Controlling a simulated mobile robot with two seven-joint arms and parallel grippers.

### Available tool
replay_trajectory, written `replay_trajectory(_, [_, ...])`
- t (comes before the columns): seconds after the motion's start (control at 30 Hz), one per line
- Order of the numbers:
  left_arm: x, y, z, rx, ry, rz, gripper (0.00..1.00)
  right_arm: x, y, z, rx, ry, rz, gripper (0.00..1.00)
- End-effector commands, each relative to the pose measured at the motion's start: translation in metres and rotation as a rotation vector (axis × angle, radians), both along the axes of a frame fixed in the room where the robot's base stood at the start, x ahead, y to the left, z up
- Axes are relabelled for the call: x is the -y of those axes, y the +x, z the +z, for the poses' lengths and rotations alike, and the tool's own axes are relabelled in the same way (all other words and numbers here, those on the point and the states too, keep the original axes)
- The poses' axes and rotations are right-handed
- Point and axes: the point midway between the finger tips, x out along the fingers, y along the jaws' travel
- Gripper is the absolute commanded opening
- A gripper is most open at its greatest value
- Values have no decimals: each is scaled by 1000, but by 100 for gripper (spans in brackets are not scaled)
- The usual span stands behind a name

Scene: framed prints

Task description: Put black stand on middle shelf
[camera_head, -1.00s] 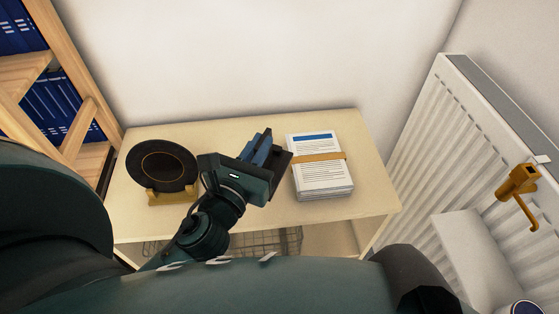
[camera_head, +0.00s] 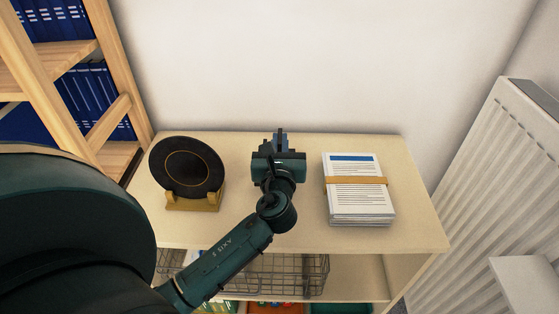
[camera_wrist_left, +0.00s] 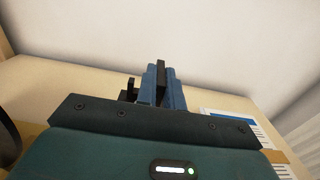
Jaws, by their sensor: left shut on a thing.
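My left gripper (camera_head: 280,146) is over the middle of the cabinet's pale wooden top, between the black disc and the paper stack. Its blue fingers are shut on a thin black piece, seemingly the black stand (camera_wrist_left: 160,68). In the left wrist view the piece rises between the fingers, with a dark hooked part at their left. Most of the stand is hidden by the gripper. The cabinet's middle shelf (camera_head: 362,284) shows below the top, with a wire basket (camera_head: 290,276) on its left and bare board on its right. My right gripper is not in view.
A black disc (camera_head: 186,167) rests on a gold holder (camera_head: 193,202) at left. A banded paper stack (camera_head: 357,190) lies at right. A wooden bookcase (camera_head: 75,122) with blue binders stands left, a white radiator (camera_head: 495,165) right. Colored items show below the basket.

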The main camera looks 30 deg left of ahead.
Motion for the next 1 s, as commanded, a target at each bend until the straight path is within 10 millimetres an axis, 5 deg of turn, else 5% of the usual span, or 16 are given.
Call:
replay_trajectory(0.27, [1,0,-37,-1,2,-2,0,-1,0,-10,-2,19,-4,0])
replay_trajectory(0.67, [1,0,-41,0,1,-3,0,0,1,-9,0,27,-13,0])
replay_trajectory(0.7, [1,0,-41,0,0,-3,11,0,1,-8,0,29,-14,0])
replay_trajectory(1.0, [1,0,-41,-1,1,-3,31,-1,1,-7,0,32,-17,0])
